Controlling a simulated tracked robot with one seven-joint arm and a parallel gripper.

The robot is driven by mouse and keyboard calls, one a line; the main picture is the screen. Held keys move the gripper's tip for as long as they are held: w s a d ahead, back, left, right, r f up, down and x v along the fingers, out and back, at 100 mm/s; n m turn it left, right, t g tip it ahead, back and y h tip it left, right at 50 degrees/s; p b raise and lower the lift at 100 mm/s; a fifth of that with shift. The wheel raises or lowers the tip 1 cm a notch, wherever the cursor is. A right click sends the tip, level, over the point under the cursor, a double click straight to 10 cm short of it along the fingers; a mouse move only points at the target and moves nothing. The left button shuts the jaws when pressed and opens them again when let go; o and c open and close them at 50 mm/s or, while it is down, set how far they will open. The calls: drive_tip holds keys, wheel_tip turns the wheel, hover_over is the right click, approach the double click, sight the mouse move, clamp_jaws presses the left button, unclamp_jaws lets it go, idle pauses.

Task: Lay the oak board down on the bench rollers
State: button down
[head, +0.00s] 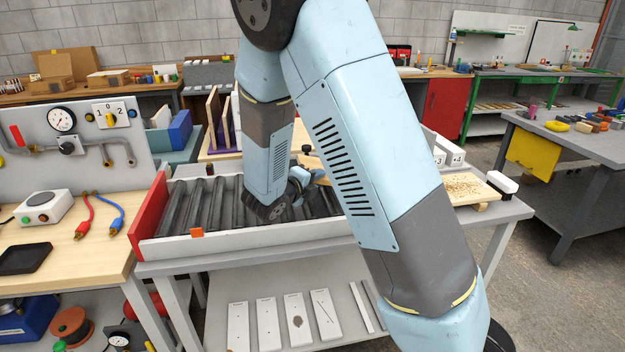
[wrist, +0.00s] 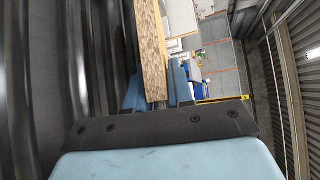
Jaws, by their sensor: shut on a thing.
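The oak board (wrist: 152,45) shows in the wrist view as a pale brown strip with a rough, grainy face. My gripper (wrist: 158,88) is shut on it, a blue finger on each side. The dark bench rollers (wrist: 55,80) fill the left of the wrist view, beside the board. In the head view the bench rollers (head: 205,202) lie in a frame with a white front rail and a red left end. My arm hides much of the gripper and the bench's right part there. I cannot tell whether the board touches the rollers.
Upright boards (head: 213,112) stand in a rack behind the rollers. An orange block (head: 196,232) sits at the front rail. A gauge panel (head: 75,135) stands on the left bench. White panels (head: 268,322) lie on the shelf below.

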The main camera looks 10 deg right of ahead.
drive_tip(key=shift+f, duration=0.25)
idle(0.3)
drive_tip(key=c, duration=0.9)
unclamp_jaws()
drive_tip(key=shift+c, duration=0.3)
drive_tip(key=shift+s+r+g+y, duration=0.1)
drive_tip(key=shift+r+g+y, duration=0.05)
drive_tip(key=shift+g+y, duration=0.45)
drive_tip(key=shift+r+g+y, duration=0.15)
drive_tip(key=shift+g+y, duration=0.35)
drive_tip(key=shift+y, duration=0.1)
drive_tip(key=g+y, duration=0.3)
drive_tip(key=y, duration=0.1)
drive_tip(key=shift+s+a+r+g, duration=0.2)
drive_tip(key=shift+a+r+g, duration=0.1)
drive_tip(key=shift+g, duration=0.1)
drive_tip(key=shift+g+y, duration=0.3)
